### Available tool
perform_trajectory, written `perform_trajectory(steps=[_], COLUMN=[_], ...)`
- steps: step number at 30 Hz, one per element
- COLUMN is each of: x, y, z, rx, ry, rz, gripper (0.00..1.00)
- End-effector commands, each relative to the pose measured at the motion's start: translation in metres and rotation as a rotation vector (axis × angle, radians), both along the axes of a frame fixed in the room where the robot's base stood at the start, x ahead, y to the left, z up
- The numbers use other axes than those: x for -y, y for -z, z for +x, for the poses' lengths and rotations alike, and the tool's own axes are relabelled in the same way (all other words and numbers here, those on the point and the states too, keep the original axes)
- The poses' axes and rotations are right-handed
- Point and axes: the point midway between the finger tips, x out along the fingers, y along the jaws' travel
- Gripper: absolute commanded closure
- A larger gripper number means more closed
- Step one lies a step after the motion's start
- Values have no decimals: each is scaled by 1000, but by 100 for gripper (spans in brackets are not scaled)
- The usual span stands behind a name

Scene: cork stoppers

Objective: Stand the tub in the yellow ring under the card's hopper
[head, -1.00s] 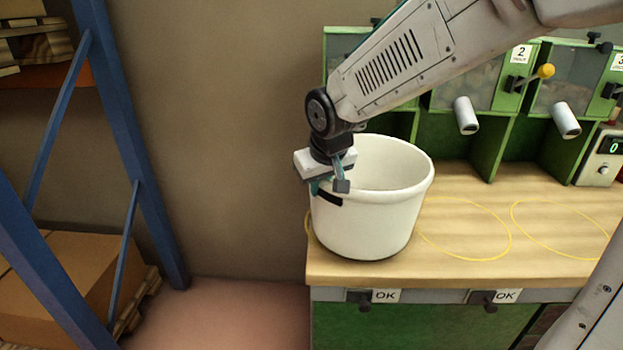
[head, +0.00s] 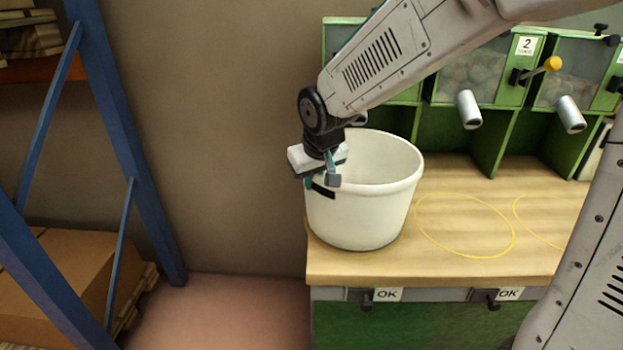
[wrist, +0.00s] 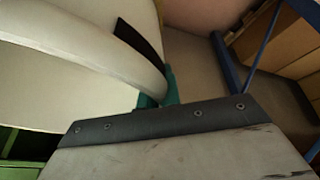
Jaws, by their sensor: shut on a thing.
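A white tub (head: 362,212) is at the left end of the wooden bench top, upright, and it also shows large in the wrist view (wrist: 60,80). My gripper (head: 326,180) is shut on the tub's left rim, beside a dark slot in its wall. A yellow ring (head: 464,225) lies bare on the bench to the right of the tub. Part of another ring shows at the tub's lower left, mostly hidden under or behind it. I cannot tell if the tub's base touches the bench. No card is clearly visible.
Green dividers (head: 490,150) stand behind the bench top (head: 440,268). A blue rack (head: 125,140) with cartons (head: 65,285) stands at the left. My arm hides the left hopper.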

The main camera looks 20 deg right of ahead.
Motion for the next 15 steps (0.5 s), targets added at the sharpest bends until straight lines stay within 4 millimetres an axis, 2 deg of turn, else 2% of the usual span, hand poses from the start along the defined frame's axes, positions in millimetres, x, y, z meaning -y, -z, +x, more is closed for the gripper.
perform_trajectory(steps=[3, 6, 15], x=[-1, -1, -2], y=[3, 3, 1], z=[0, 0, 0], rx=[1, 0, 1], ry=[-2, -2, -2], rz=[-1, 0, 0], gripper=[100, 73, 73])
